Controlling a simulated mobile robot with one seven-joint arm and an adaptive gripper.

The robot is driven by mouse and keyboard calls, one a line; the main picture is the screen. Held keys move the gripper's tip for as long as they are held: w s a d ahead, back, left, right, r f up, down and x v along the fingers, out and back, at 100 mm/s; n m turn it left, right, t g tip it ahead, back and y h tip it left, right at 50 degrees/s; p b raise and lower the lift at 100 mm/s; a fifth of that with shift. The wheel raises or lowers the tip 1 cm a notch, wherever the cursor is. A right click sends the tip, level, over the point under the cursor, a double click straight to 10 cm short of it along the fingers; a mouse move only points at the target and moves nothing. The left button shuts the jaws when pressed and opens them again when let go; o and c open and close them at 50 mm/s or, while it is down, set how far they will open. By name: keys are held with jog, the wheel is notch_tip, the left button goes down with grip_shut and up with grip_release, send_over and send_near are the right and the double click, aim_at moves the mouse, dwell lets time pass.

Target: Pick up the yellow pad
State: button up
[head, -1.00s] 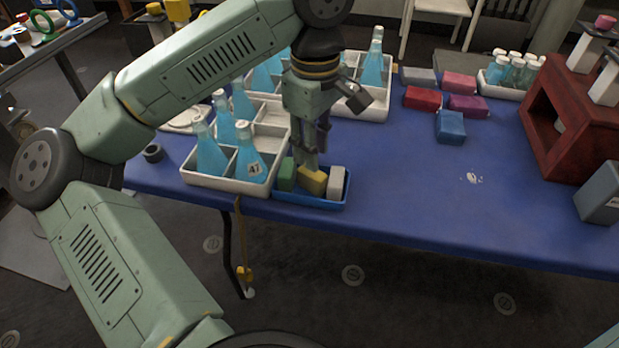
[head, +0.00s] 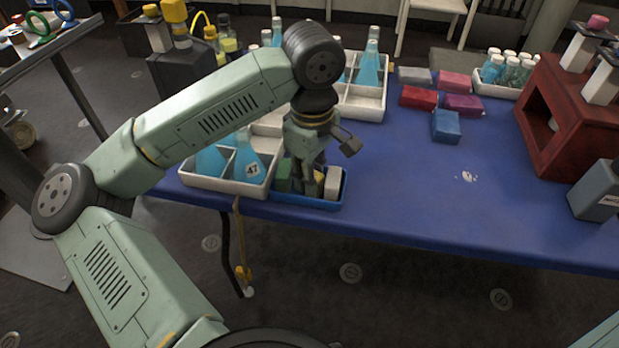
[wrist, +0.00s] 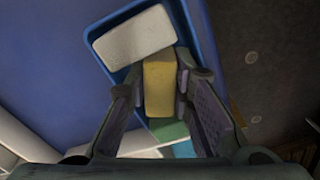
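The yellow pad (wrist: 159,88) lies in a small blue tray (head: 297,200) at the table's front edge, between a green pad (head: 283,178) and a white pad (head: 331,184). My gripper (head: 312,186) points down into this tray and mostly hides the yellow pad in the head view. In the wrist view, my gripper's fingers (wrist: 161,86) stand open on both sides of the yellow pad, close to it. The white pad (wrist: 134,36) is beyond the fingers, and the green pad (wrist: 169,130) shows at the near end.
A white divided crate (head: 225,186) with blue flasks adjoins the tray on the left. Another white crate (head: 362,112) with flasks is behind. Several coloured blocks and a red stand (head: 568,125) are farther right. The blue tabletop (head: 410,185) right of the tray is clear.

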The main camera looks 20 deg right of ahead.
jog(key=shift+c, duration=0.9)
